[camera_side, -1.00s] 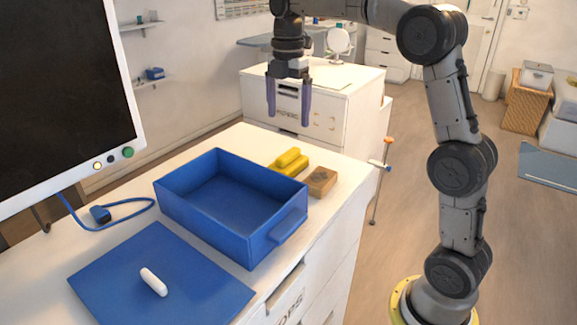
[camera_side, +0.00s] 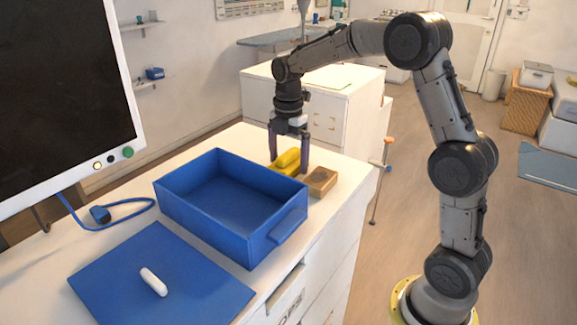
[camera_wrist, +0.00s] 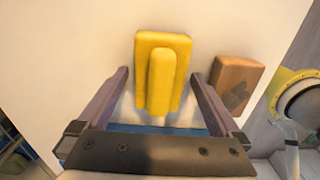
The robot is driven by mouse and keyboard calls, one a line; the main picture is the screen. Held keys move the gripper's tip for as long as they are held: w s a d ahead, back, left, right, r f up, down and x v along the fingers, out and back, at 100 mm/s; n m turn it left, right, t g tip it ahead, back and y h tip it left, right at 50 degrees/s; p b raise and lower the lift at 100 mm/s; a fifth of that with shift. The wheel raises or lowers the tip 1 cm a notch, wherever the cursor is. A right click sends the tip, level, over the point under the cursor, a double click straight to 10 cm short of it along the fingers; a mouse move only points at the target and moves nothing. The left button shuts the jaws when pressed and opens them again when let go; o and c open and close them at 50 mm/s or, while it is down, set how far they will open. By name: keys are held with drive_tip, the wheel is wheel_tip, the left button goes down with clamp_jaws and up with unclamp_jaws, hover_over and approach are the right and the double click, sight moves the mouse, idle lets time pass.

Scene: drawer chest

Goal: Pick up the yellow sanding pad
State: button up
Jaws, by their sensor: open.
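The yellow sanding pad (camera_side: 287,161) lies on the white chest top behind the blue drawer box, with a raised grip along its top. In the wrist view the pad (camera_wrist: 143,80) is upper centre, its narrow grip running lengthwise. My gripper (camera_side: 289,168) points down at the pad, its two fingers on either side of it in the side view. In the wrist view my gripper (camera_wrist: 163,78) is open and empty, the fingers to the left and right of the pad with gaps on both sides. The fingers partly hide the pad in the side view.
A brown wooden block (camera_side: 320,180) sits just right of the pad, close to my right finger; it also shows in the wrist view (camera_wrist: 235,84). The open blue box (camera_side: 213,190) stands in front. A blue mat (camera_side: 150,275) holds a white stick (camera_side: 153,282).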

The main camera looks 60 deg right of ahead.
drive_tip(key=shift+f, duration=0.35)
drive_tip(key=shift+c, duration=0.3)
drive_tip(key=c, duration=1.2)
drive_tip(key=shift+r, duration=0.2)
drive_tip(key=shift+c, duration=0.2)
drive_tip(key=shift+r, duration=0.25)
wheel_tip(320, 180, up, 2)
drive_tip(key=shift+r, duration=0.1)
drive_tip(key=s+a+r, duration=0.3)
drive_tip(key=s+r, duration=0.7)
drive_tip(key=s, duration=0.3)
drive_tip(key=shift+s, duration=0.35)
